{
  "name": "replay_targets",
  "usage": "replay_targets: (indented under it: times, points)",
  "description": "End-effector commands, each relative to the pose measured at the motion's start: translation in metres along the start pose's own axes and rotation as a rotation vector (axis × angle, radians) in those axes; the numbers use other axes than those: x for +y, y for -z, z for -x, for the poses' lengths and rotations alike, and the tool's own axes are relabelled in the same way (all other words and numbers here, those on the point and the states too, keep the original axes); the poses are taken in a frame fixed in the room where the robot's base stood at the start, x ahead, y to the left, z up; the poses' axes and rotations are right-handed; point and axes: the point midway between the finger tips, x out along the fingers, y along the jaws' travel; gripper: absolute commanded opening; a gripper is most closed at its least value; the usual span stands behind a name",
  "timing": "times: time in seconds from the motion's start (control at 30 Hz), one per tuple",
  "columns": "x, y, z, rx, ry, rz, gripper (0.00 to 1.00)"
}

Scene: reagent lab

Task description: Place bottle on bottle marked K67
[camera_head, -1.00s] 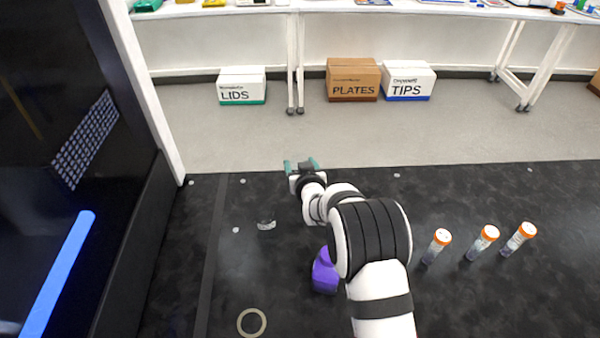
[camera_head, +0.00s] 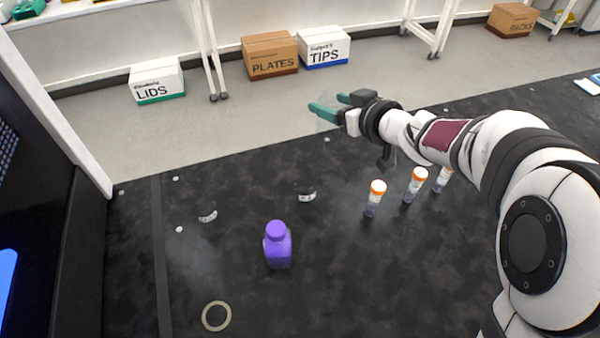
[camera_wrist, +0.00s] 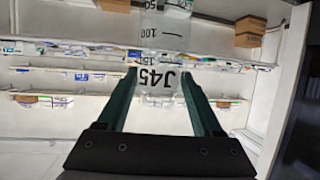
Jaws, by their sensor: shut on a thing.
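My gripper (camera_head: 328,103) is raised above the far part of the black bench. It is shut on a clear bottle (camera_wrist: 165,80), which reads J45 in the wrist view and stands between the two green fingers (camera_wrist: 159,71). In the head view this bottle is only a faint transparent shape. Two nearly invisible clear items with small pale labels, one left (camera_head: 207,216) and one right (camera_head: 307,196), stand on the bench. Their markings are too small to read, so I cannot tell which is K67.
A purple bottle (camera_head: 277,246) stands mid-bench. A pale ring (camera_head: 216,316) lies near the front. A dark cabinet (camera_head: 60,240) bounds the left side. The bench between is mostly clear.

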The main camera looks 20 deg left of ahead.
Motion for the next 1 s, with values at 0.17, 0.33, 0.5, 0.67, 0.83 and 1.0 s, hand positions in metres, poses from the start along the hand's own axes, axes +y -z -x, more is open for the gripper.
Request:
replay_targets:
  times: [0.17,0.33,0.5,0.67,0.83,1.0]
  points:
    - [0.016,-0.006,0.077,-0.001,0.017,0.008,0.12]
    - [0.008,-0.016,0.09,-0.001,0.029,0.008,0.12]
    - [-0.027,-0.03,0.042,-0.005,0.036,0.006,0.12]
    - [-0.053,-0.041,0.004,-0.003,0.032,0.008,0.12]
    - [-0.061,-0.055,-0.014,-0.006,0.027,0.005,0.12]
    - [-0.06,-0.081,-0.025,-0.004,0.026,0.008,0.12]
